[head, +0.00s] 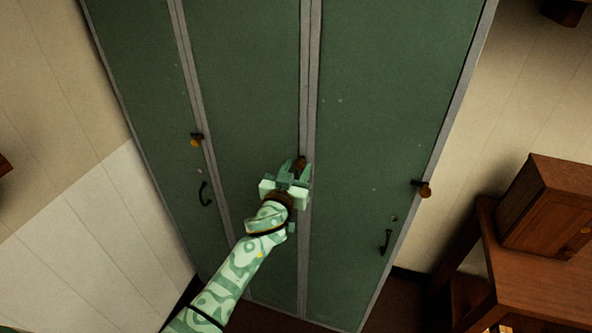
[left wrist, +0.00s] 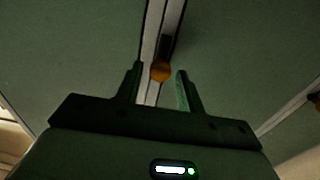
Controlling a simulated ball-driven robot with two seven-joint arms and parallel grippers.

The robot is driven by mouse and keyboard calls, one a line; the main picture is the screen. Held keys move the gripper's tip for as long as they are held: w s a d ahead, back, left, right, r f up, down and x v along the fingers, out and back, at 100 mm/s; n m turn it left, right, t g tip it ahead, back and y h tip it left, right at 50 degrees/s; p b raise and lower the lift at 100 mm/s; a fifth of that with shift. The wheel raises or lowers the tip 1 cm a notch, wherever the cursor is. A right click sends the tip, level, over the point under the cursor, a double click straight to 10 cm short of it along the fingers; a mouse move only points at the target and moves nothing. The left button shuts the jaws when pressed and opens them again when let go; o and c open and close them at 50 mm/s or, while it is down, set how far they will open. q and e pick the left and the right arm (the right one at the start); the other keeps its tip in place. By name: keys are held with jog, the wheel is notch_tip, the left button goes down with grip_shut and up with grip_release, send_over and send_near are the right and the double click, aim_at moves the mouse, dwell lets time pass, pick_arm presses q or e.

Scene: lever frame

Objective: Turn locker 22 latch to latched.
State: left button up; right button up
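A tall green locker bank (head: 240,60) with three doors fills the middle of the head view. The middle door's latch (head: 300,163) sits at its right edge by the grey strip, partly hidden by my left gripper. No locker number is readable. My left gripper (head: 296,168) is at this latch, its fingers apart. In the left wrist view, the latch's orange-brown knob (left wrist: 160,71) shows between the open fingertips, with a dark bar (left wrist: 166,46) above it. I cannot tell whether the fingers touch the knob. My right gripper is not in view.
The left door has a latch (head: 196,140) and a dark handle (head: 205,194). The right door has a latch (head: 423,189) and a handle (head: 385,241). A wooden desk (head: 535,283) with a wooden box (head: 545,210) stands at the right. The door fronts around my gripper are otherwise clear.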

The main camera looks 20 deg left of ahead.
pick_arm(q)
jog(key=c, duration=0.7)
jog(key=shift+o, duration=0.2)
jog(key=shift+m, duration=0.3)
jog(key=m, duration=1.2)
jog(key=shift+d+f+b, duration=0.1)
jog(key=shift+b, duration=0.25)
jog(key=m, duration=0.5)
jog(key=shift+m, duration=0.3)
